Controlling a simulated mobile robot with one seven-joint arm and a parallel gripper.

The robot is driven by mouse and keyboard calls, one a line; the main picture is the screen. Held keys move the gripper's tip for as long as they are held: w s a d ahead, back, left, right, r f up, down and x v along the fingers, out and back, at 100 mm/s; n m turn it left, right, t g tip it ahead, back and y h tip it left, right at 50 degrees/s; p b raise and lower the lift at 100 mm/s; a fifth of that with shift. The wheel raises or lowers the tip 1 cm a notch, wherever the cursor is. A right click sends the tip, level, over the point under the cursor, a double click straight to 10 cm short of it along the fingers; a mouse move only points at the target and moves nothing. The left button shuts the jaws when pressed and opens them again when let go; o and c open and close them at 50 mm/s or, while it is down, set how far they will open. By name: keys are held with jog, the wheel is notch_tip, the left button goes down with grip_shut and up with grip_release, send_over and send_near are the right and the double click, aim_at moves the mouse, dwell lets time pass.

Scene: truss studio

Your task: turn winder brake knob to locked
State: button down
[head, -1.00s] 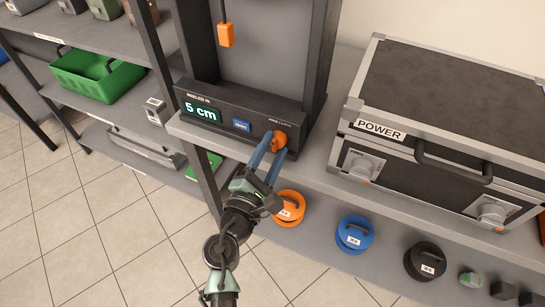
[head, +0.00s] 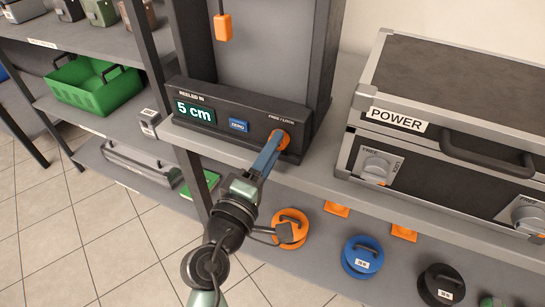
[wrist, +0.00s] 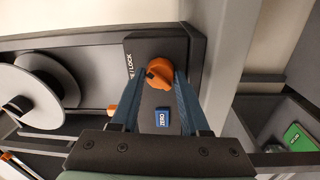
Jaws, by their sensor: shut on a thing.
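The orange brake knob (head: 278,140) sits at the right end of the dark winder panel (head: 228,128), just below a FREE / LOCK label. My gripper (head: 273,146) is shut on the knob, its blue fingers one over the other in the head view. In the wrist view the orange knob (wrist: 158,72) lies between the two fingertips of my gripper (wrist: 155,78). The fingers cover parts of its sides, and I cannot tell which marking it points to. The panel display (head: 195,112) reads 5 cm, and a blue ZERO button (head: 238,125) is beside it.
A POWER case (head: 440,150) with its own knobs stands on the shelf to the right. Orange (head: 290,229), blue (head: 362,257) and black (head: 440,285) round items lie on the lower shelf. An orange block (head: 223,27) hangs above the panel.

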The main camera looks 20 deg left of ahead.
jog(key=shift+f+m+b, duration=0.1)
jog(key=shift+m+b, duration=0.2)
jog(key=shift+m, duration=0.2)
jog(key=shift+c, duration=2)
grip_release()
